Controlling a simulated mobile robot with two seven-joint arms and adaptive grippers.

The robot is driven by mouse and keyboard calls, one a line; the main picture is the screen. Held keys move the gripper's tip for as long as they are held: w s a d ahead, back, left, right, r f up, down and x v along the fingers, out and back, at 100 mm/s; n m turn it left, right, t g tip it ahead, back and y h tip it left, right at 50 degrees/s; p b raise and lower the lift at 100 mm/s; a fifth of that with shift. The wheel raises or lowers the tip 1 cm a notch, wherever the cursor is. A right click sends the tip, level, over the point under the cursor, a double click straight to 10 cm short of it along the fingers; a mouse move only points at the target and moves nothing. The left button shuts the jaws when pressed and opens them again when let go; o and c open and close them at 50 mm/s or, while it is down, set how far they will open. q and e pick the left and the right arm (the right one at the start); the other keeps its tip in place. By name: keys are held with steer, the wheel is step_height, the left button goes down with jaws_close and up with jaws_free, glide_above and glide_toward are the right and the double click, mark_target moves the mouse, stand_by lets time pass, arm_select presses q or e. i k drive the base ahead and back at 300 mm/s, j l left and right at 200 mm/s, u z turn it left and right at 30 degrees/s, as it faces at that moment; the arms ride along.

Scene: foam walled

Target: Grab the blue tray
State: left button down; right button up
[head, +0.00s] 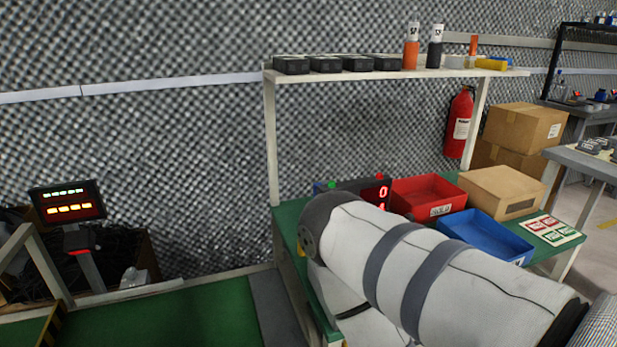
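The blue tray (486,232) sits on the green-topped workbench (287,222), to the right of the middle of the head view. It looks empty in the part I can see. A white link of my own arm with grey bands reaches in from the lower right and passes in front of the tray's near left side. I cannot tell from this view whether it touches the tray. Neither my left nor my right gripper shows.
A red tray (428,196) and a cardboard box (502,190) stand close behind the blue tray. Cards (551,230) lie right of it. A shelf (400,74) with black boxes and bottles spans above. A lit panel (68,203) stands left.

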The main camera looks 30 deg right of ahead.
mark_target(473, 226)
steer(key=z, duration=2.25)
steer(key=i+l+u, duration=0.6)
steer(key=l+u, duration=0.15)
steer(key=i+l+u, duration=0.2)
steer(key=l+u, duration=0.2)
steer(key=l, duration=0.2)
steer(key=i+l+u, duration=0.1)
steer(key=l+u, duration=0.3)
steer(key=l, duration=0.15)
steer(key=l+u, duration=0.4)
steer(key=l, duration=0.2)
steer(key=l+u, duration=0.35)
steer(key=l, duration=0.25)
steer(key=l+u, duration=0.2)
steer(key=l, duration=0.3)
steer(key=l+u, duration=0.25)
steer(key=l, duration=0.2)
steer(key=k+l+u, duration=0.2)
steer(key=l, duration=0.5)
steer(key=i, duration=0.05)
